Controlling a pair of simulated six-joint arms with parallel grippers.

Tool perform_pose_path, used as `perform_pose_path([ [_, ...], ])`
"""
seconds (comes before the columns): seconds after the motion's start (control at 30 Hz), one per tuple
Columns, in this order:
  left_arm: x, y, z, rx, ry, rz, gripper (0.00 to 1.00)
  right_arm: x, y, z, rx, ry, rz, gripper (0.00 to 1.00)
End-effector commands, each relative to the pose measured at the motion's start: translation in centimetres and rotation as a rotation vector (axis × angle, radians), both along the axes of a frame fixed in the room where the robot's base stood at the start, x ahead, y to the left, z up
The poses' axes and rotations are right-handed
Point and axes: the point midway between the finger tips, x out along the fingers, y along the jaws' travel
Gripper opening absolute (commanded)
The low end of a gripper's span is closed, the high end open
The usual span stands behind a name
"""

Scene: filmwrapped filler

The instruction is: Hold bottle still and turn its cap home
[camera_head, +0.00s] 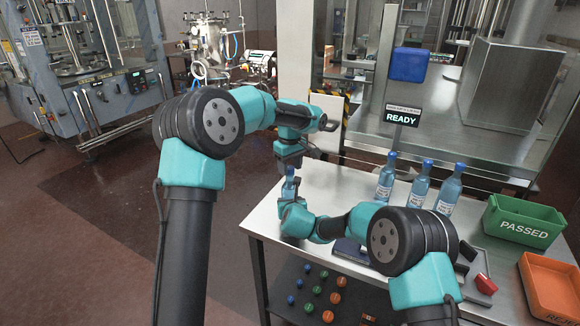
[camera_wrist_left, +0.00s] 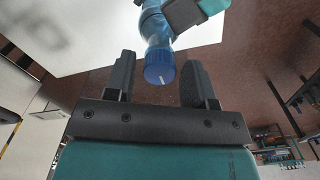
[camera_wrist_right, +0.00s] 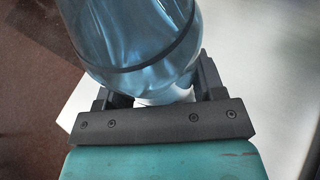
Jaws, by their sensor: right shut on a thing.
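A clear blue bottle (camera_wrist_right: 130,35) is held in my right gripper (camera_wrist_right: 150,90), with a finger on each side of its body. In the head view the bottle (camera_head: 290,188) stands near the table's far left corner, mostly hidden by my grippers. Its blue cap (camera_wrist_left: 159,67) sits on the bottle's neck in the left wrist view; I cannot tell how tight it is. My left gripper (camera_wrist_left: 158,75) is open above the bottle. The cap appears between its fingertips, with a visible gap on both sides. In the head view my left gripper (camera_head: 290,163) points down.
Three blue-capped bottles (camera_head: 386,176) stand in a row at the table's back. A green PASSED bin (camera_head: 523,222) and an orange bin (camera_head: 550,288) are at the right. Several coloured caps (camera_head: 322,290) lie below the table's front edge. A READY sign (camera_head: 402,116) stands behind.

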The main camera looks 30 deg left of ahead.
Motion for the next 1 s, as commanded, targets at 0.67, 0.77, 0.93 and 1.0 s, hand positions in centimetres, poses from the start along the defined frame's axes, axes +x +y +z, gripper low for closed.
perform_pose_path([
  [0.67, 0.0, 0.0, 3.1, 0.000, -0.003, 0.000, 0.59, 0.0, 0.0, 0.0, 0.000, 0.000, 0.000, 0.33],
  [0.77, 0.1, -0.1, 5.0, 0.000, -0.003, 0.000, 0.59, 0.0, 0.0, 0.0, 0.000, 0.000, 0.000, 0.33],
  [0.93, 0.1, 0.0, 8.2, -0.001, -0.004, 0.001, 0.59, 0.0, 0.0, 0.0, 0.000, 0.000, 0.000, 0.33],
  [1.0, 0.1, 0.0, 9.4, -0.001, -0.004, 0.001, 0.59, 0.0, 0.0, 0.0, 0.000, 0.000, 0.000, 0.33],
])
